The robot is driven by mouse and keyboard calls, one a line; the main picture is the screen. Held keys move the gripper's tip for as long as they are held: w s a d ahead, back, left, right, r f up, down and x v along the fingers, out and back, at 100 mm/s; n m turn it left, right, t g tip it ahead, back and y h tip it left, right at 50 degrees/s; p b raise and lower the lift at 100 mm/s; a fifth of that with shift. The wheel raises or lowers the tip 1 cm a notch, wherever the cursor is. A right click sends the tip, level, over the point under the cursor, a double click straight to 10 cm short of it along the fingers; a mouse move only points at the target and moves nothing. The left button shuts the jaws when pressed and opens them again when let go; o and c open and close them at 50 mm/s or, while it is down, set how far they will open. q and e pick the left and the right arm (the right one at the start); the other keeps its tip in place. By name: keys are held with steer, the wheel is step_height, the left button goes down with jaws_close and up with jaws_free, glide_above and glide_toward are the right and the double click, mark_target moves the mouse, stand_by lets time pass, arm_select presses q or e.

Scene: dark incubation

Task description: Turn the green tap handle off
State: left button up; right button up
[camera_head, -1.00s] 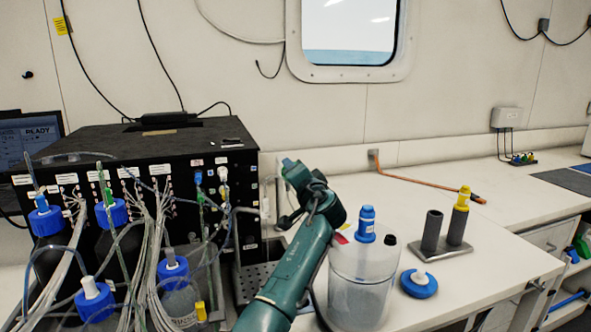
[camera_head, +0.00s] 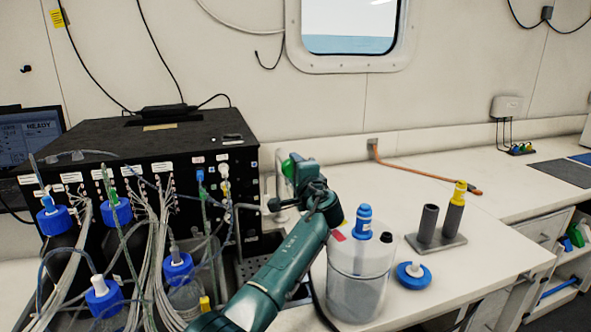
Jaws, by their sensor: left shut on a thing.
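The green tap handle (camera_head: 288,169) shows as a small bright green patch at the tip of my left gripper. My left gripper (camera_head: 297,168) is shut on it, and the gripper and wrist hide most of the handle. The grey metal tap (camera_head: 281,188) stands just left of my wrist, over a small sink with a perforated tray (camera_head: 256,263). My teal left arm crosses in front of the sink and hides part of it. My right gripper is not in view.
A black instrument (camera_head: 150,150) with tubes and blue-capped bottles (camera_head: 59,221) crowds the left. A translucent container (camera_head: 358,270) stands right of my arm, near a blue cap (camera_head: 412,275) and a grey tube stand (camera_head: 437,243). The counter at right is mostly clear.

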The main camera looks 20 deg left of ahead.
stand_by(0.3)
arm_select(q)
steer(key=o, duration=1)
